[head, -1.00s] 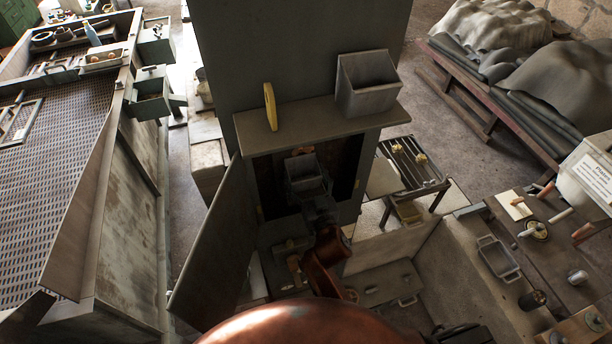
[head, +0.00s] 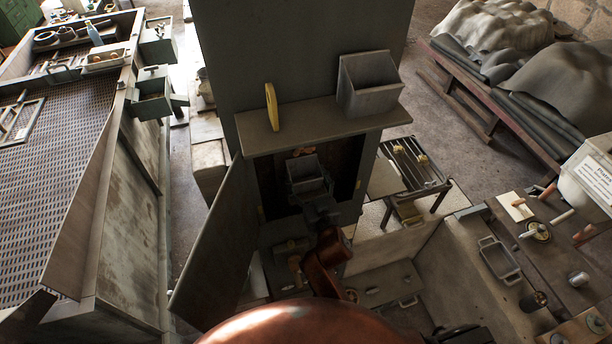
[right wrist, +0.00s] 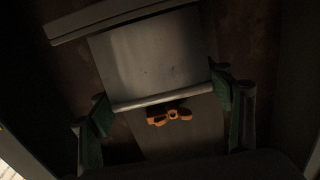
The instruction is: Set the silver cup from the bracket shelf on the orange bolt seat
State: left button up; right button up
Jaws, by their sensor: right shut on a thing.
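The silver cup (head: 309,187), a grey square open-topped box, is in the dark opening of the tall cabinet. My right gripper (head: 320,208) is shut on it from the near side. In the right wrist view the cup (right wrist: 155,62) shows as a broad grey face with a pale rim, between the green-padded fingers (right wrist: 160,101). An orange piece, likely the bolt seat (right wrist: 170,116), shows just past the rim. In the head view a small orange spot (head: 303,150) shows behind the cup. Whether cup and seat touch cannot be told. My left gripper is out of view.
A shelf (head: 300,133) above the opening bears a yellow piece (head: 271,107) and a grey bin (head: 370,84). An open door (head: 215,250) stands left of the opening. A bench with trays and small parts (head: 500,260) is at the right.

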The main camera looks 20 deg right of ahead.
jog(key=shift+f, duration=0.35)
dwell(0.4)
jog(key=o, duration=1.3)
jog(key=s, duration=1.2)
jog(key=shift+d, duration=0.25)
